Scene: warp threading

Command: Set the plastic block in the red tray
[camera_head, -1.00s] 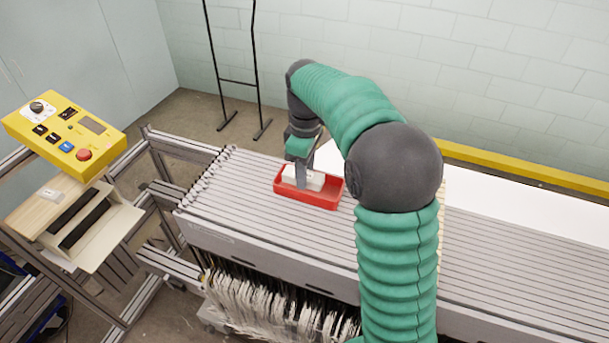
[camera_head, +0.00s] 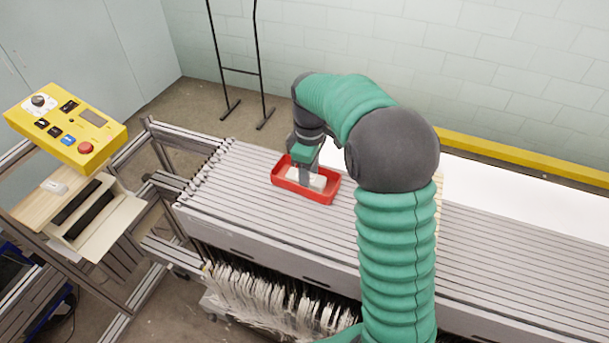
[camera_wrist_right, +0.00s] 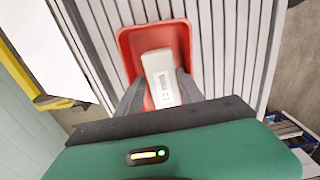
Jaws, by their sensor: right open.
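The white plastic block (camera_head: 319,183) lies inside the red tray (camera_head: 276,193) on the slatted grey table. In the right wrist view the block (camera_wrist_right: 158,72) shows printed marks on top and lies within the red walls of the tray (camera_wrist_right: 181,30). My right gripper (camera_head: 305,180) is over the tray at the block. In the right wrist view its fingers (camera_wrist_right: 157,88) are spread, one on each side of the block's near end, with gaps visible. The near end of the block is partly hidden by the gripper body. My left gripper is not in view.
A yellow control box (camera_head: 66,128) with a red button stands at the left on a metal frame. White threads (camera_head: 270,295) hang below the table's front edge. A white panel (camera_head: 500,195) lies behind the table. The slats left of the tray are clear.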

